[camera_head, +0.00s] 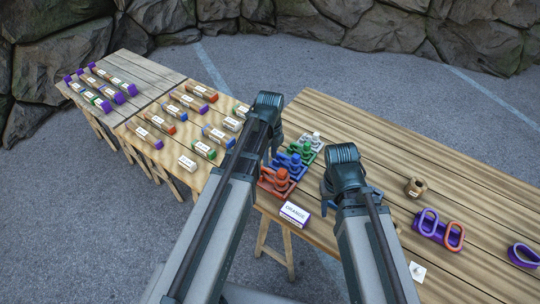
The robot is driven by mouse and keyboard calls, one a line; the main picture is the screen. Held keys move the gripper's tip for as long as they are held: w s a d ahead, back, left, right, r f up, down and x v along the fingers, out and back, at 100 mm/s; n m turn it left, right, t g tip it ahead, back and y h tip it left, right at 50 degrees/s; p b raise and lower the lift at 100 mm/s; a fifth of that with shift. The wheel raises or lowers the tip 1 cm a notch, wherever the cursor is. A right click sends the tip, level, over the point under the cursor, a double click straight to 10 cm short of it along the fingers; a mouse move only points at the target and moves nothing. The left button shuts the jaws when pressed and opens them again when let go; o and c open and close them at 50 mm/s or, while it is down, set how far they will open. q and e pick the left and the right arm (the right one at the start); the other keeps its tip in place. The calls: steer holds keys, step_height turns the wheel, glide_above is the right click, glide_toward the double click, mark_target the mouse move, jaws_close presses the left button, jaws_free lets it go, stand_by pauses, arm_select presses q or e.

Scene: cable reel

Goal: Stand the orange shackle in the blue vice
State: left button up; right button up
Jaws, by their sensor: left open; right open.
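The orange shackle (455,236) is an oblong loop standing at the right end of a purple holder on the right part of the long table. A purple shackle (428,222) stands beside it. The blue vice (289,161) is in a row of coloured vices near the table's left end, between the orange and green ones. My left gripper (268,147) is open beside the vices, its fingers partly hidden by its own arm. My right gripper (350,190) is open over the table, between the vices and the holder. It is apart from the shackle.
An orange vice (276,181), a green vice (305,153) and a white vice (315,139) flank the blue one. A white and purple labelled block (295,214) lies in front. A brown piece (415,187) and another purple loop (523,255) are at right.

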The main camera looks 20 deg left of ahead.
mark_target(270, 169)
arm_select(q)
step_height(270, 169, down, 6)
steer(key=b, duration=0.5)
steer(key=shift+f+b, duration=0.25)
steer(key=shift+b, duration=0.15)
arm_select(e)
step_height(270, 169, down, 6)
steer(key=shift+f, duration=0.2)
arm_select(q)
jaws_close()
stand_by(0.4)
steer(key=shift+r, duration=0.15)
arm_select(e)
steer(key=shift+r, duration=0.1)
arm_select(q)
steer(key=shift+r+p, duration=2.45)
steer(key=shift+p, duration=0.15)
arm_select(e)
steer(key=shift+r, duration=2.45)
